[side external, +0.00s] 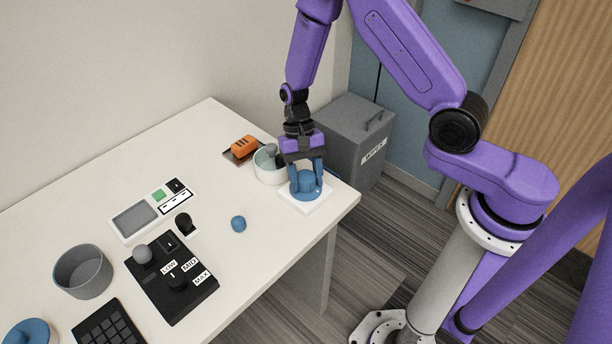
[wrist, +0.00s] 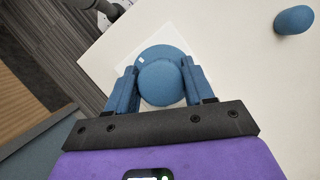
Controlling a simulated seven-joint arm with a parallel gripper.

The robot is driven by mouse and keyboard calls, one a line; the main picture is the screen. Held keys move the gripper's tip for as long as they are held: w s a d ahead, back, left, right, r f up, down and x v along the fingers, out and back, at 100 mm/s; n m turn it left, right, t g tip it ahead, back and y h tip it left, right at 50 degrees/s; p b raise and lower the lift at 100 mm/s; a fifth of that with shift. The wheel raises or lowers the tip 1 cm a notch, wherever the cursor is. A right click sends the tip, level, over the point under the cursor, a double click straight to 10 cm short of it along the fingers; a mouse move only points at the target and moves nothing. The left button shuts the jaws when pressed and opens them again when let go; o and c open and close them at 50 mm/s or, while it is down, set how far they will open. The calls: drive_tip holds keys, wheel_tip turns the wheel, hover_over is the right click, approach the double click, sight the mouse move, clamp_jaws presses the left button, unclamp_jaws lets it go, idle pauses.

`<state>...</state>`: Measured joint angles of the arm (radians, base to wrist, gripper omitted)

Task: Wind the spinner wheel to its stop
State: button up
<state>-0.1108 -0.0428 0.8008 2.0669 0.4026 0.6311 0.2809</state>
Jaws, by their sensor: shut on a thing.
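The spinner wheel (side external: 305,190) is a blue disc with a raised round hub, on a white square base near the table's right corner. In the wrist view the wheel (wrist: 161,57) shows a small white mark on its upper left rim. My gripper (side external: 306,180) points down over it, its two blue fingers on either side of the hub. In the wrist view the gripper (wrist: 160,88) is shut on the hub, one finger at its left and one at its right. The lower part of the wheel is hidden by the hub and fingers.
A pale round bowl (side external: 267,168) stands close to the wheel's left, with an orange block (side external: 243,147) behind it. A small blue cylinder (side external: 238,224) stands on the table, also in the wrist view (wrist: 294,19). A black control box (side external: 172,280) is further left. The table edge is close right.

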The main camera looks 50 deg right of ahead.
drive_tip(key=m, duration=0.2)
drive_tip(key=m+t+y, duration=0.1)
drive_tip(key=m, duration=0.1)
drive_tip(key=shift+s+m+y, duration=0.1)
drive_tip(key=shift+m+y, duration=0.2)
drive_tip(key=shift+m, duration=0.1)
drive_tip(key=shift+a+m+t+y, duration=0.15)
drive_tip(key=shift+m+t, duration=0.3)
drive_tip(key=shift+m, duration=0.8)
drive_tip(key=shift+d+m+t+y, duration=0.1)
drive_tip(key=shift+m+t+y, duration=0.25)
drive_tip(key=shift+m, duration=0.9)
drive_tip(key=shift+a, duration=0.1)
drive_tip(key=o, duration=1)
drive_tip(key=v, duration=1.7)
drive_tip(key=shift+r, duration=0.25)
